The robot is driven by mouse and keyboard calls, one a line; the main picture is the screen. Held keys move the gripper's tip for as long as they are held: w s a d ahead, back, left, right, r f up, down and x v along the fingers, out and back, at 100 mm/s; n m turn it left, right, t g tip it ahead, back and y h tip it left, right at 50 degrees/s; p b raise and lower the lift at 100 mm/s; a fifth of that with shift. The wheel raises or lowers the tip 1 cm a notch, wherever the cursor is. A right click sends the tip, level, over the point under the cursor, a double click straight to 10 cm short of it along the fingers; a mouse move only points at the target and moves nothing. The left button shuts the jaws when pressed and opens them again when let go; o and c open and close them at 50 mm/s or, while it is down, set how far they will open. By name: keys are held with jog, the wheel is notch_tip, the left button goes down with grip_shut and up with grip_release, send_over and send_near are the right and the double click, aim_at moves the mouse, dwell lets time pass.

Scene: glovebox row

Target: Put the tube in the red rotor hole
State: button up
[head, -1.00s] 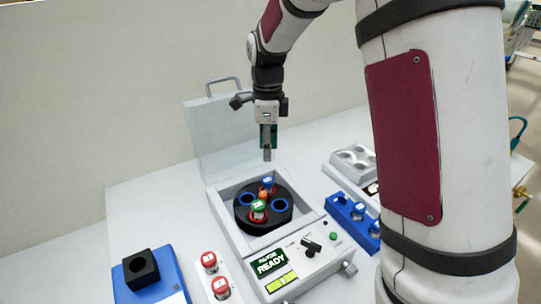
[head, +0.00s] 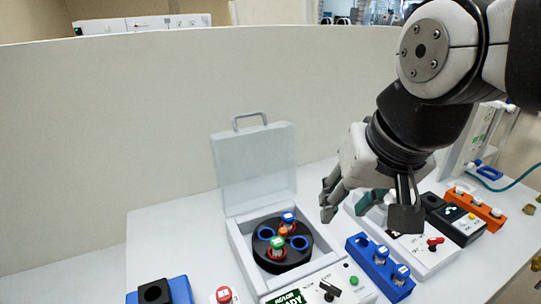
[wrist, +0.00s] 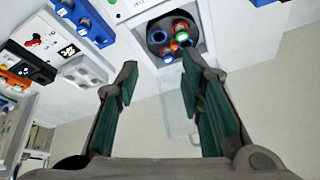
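The black round rotor (head: 261,251) sits in the open centrifuge. A green-capped tube (head: 277,243) stands in a red-ringed hole at its front, and a blue-capped tube (head: 288,218) stands at its back. Two blue-ringed holes, left (head: 266,233) and right (head: 299,243), look empty. An orange knob (head: 283,231) is at the rotor's centre. My gripper (head: 368,208) is right of the centrifuge, above the bench. In the wrist view my gripper (wrist: 160,95) is open, with nothing between its green pads. Which tube the task means is not clear.
The lid (head: 254,165) stands open behind the rotor. A blue rack (head: 368,262) with capped tubes is right of the centrifuge. A red-capped tube (head: 224,294) and a black block (head: 154,292) are at front left. Devices and an orange rack (head: 472,208) lie further right.

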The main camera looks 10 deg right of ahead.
jog(key=s+n, duration=0.2)
jog(key=s, duration=0.1)
jog(key=shift+f+n+t, duration=0.3)
jog(key=shift+n, duration=0.1)
dwell(0.7)
